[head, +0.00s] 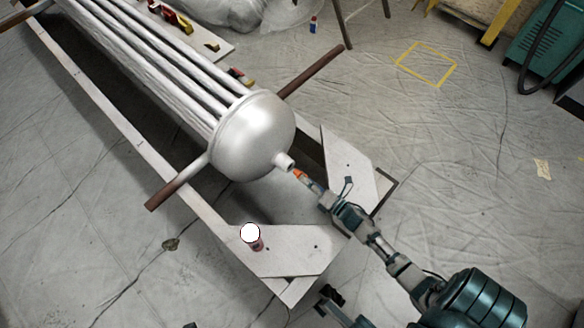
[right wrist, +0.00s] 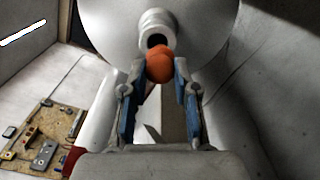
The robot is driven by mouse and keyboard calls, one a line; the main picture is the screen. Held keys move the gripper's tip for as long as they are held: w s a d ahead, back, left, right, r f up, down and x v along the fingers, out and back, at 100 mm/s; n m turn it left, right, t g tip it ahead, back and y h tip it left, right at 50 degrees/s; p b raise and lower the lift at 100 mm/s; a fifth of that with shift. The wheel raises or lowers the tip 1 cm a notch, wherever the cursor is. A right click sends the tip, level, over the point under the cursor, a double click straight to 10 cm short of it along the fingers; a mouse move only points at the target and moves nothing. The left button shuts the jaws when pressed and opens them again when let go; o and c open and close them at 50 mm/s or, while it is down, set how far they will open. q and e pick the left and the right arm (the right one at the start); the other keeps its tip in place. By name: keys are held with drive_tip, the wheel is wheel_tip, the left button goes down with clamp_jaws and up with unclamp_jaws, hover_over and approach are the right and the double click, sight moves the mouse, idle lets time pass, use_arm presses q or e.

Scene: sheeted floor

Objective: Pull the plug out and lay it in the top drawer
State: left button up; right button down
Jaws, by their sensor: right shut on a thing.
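The orange plug (head: 299,174) is at the mouth of the short nozzle (head: 284,162) on the domed end of a grey tank. My right gripper (head: 305,181) is shut on the plug. In the right wrist view the plug (right wrist: 160,65) sits between the two fingertips (right wrist: 158,78), just below the nozzle (right wrist: 157,27). Part of the dark nozzle hole shows above the plug, so the plug does not fill it. I cannot tell whether its far end still touches the nozzle. I see no drawer in either view.
The tank (head: 252,135) lies in a long pale frame (head: 103,107). A white-topped red object (head: 251,236) stands on the frame's near corner plate. A teal machine (head: 545,45) with a hose stands at the upper right. Sheeted floor right of the frame is mostly clear.

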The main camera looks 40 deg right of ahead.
drive_tip(key=shift+s+d+p, duration=0.1)
drive_tip(key=shift+s+p, duration=0.2)
drive_tip(key=shift+s, duration=1.25)
